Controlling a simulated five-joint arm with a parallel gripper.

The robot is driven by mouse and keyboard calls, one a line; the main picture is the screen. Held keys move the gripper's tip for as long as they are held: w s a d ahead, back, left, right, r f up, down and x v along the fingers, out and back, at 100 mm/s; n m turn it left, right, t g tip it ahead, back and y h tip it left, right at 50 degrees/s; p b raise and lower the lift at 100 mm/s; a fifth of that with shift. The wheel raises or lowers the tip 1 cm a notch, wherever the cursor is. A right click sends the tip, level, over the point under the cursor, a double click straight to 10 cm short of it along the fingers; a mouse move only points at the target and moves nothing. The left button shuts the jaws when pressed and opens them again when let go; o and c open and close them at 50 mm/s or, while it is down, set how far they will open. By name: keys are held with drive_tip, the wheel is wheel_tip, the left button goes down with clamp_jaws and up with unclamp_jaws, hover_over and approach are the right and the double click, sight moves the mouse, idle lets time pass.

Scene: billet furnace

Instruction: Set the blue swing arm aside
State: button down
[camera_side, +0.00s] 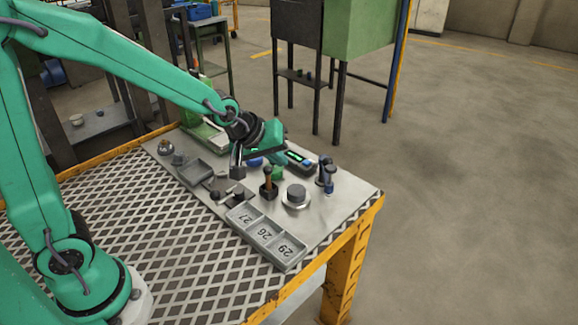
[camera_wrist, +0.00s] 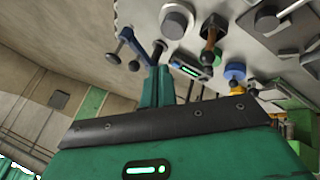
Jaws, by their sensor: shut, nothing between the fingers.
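The blue swing arm (camera_side: 328,174) stands near the right edge of the metal plate in the side view, with dark parts at its top. In the wrist view the blue swing arm (camera_wrist: 131,41) shows above the fingers, with dark round knobs close by. My gripper (camera_side: 279,158) is above the middle of the plate, left of the swing arm and apart from it in the side view. In the wrist view my gripper (camera_wrist: 157,70) is shut and empty, its teal fingers side by side. They hide part of the area behind the swing arm.
A small unit with a green display (camera_side: 299,158) lies behind. Numbered grey trays (camera_side: 265,233) line the front. Bare plate (camera_side: 350,195) shows at right.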

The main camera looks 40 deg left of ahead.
drive_tip(key=shift+f, duration=0.2)
drive_tip(key=shift+x, duration=4.45)
drive_tip(key=w+d, duration=0.2)
drive_tip(key=shift+w+f, duration=0.3)
drive_tip(key=shift+w+d, duration=0.4)
drive_tip(key=shift+d, duration=0.05)
drive_tip(key=shift+d, duration=0.15)
drive_tip(key=shift+w+d+h, duration=0.3)
drive_tip(key=shift+w+d, duration=0.3)
drive_tip(key=shift+d, duration=0.35)
drive_tip(key=shift+w+d, duration=0.9)
drive_tip(key=shift+w, duration=0.1)
drive_tip(key=shift+w+d, duration=0.1)
